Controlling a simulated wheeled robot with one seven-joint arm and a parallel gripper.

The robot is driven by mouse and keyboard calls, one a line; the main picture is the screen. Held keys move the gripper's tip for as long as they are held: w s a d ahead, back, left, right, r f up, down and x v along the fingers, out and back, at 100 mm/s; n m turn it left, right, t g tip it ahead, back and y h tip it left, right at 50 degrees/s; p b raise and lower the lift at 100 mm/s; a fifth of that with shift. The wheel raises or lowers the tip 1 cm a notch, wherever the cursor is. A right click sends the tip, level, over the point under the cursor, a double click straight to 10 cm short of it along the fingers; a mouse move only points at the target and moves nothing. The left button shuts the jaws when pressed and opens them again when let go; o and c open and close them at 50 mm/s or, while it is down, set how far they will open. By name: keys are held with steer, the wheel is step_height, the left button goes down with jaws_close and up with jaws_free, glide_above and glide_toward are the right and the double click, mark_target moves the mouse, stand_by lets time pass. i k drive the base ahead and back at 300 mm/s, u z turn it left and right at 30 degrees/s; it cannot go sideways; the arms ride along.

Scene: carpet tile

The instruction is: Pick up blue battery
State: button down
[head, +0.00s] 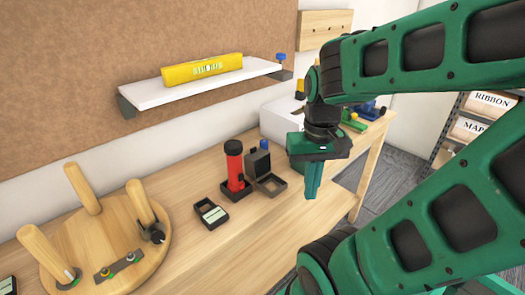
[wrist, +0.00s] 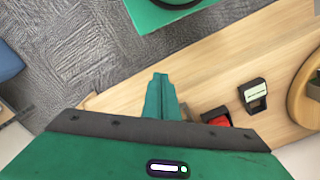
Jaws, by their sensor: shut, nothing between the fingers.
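No thing is plainly a blue battery; a few small blue things show in the head view. One blue top (head: 264,145) pokes up behind an open black box (head: 268,182) on the wooden table, its lower part hidden. Another small blue piece (head: 281,57) stands at the right end of the white shelf. Blue parts (head: 371,107) also show at the table's far right end. My green gripper (head: 313,194) is shut and empty, pointing down, right of the black box and apart from it. Its closed fingers show in the wrist view (wrist: 160,85).
A red cylinder with a black cap (head: 235,162) stands in a black base left of the box. A black device with a pale screen (head: 211,213) lies nearby. An upturned wooden stool (head: 115,235) fills the left. A yellow box (head: 202,70) lies on the shelf (head: 150,95).

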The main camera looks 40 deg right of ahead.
mark_target(264, 143)
steer(key=z, duration=1.65)
steer(key=k, duration=1.65)
steer(key=u, duration=0.65)
steer(key=i, duration=1)
steer(key=z, duration=0.05)
